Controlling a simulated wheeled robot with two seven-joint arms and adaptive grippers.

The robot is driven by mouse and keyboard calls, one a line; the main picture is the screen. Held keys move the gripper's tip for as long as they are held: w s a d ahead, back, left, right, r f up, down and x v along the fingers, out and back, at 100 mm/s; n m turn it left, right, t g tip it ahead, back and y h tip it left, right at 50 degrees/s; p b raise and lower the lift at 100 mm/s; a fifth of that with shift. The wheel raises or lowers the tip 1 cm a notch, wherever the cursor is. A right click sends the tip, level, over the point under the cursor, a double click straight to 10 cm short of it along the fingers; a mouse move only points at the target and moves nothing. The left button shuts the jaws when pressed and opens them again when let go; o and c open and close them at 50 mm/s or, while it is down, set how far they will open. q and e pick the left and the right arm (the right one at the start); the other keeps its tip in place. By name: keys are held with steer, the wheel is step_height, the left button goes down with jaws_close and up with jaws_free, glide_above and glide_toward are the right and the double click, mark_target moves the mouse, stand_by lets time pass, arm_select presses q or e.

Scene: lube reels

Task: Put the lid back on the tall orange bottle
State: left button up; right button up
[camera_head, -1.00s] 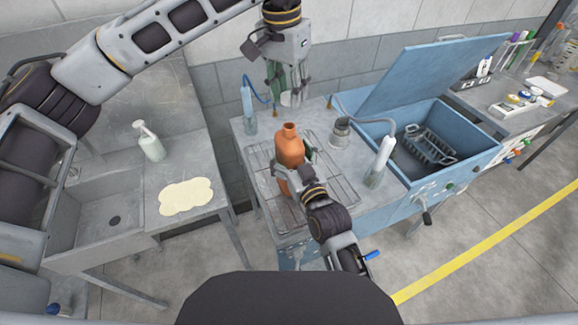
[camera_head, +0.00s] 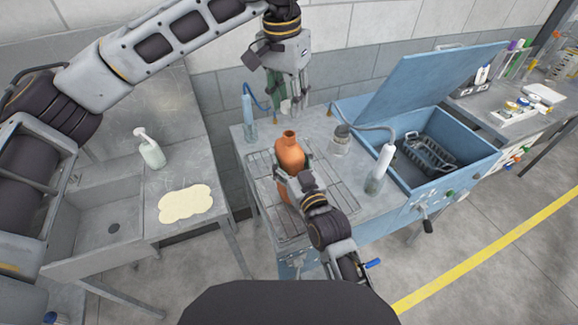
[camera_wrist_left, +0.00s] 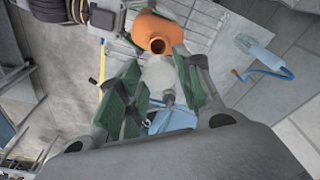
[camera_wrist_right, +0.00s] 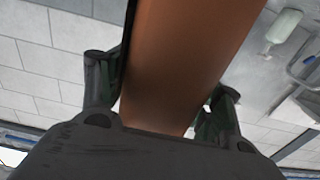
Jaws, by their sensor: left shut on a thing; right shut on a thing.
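The tall orange bottle (camera_head: 291,154) stands upright on the wire rack, its open neck facing up. It also shows in the left wrist view (camera_wrist_left: 153,28) and fills the middle of the right wrist view (camera_wrist_right: 190,60). My right gripper (camera_head: 294,176) is shut on the bottle's body, one finger on each side. My left gripper (camera_head: 288,100) is shut on a small whitish lid (camera_head: 285,106), held above and behind the bottle's neck, apart from it. In the left wrist view the pale lid (camera_wrist_left: 160,76) sits between the green finger pads, partly hidden.
The wire rack (camera_head: 335,200) lies on the blue-fronted bench. A glass jar (camera_head: 341,142) and a white-topped bottle (camera_head: 379,170) stand to the right, before the open blue tub (camera_head: 455,172). A blue-topped bottle (camera_head: 248,115) stands back left. A sink counter (camera_head: 180,170) is farther left.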

arm_select(q)
steer(key=shift+f, duration=2.5)
steer(key=shift+f, duration=0.9)
steer(key=shift+f, duration=0.5)
arm_select(e)
jaws_close()
arm_select(q)
steer(key=shift+m, duration=1.6)
steer(key=o, duration=0.7)
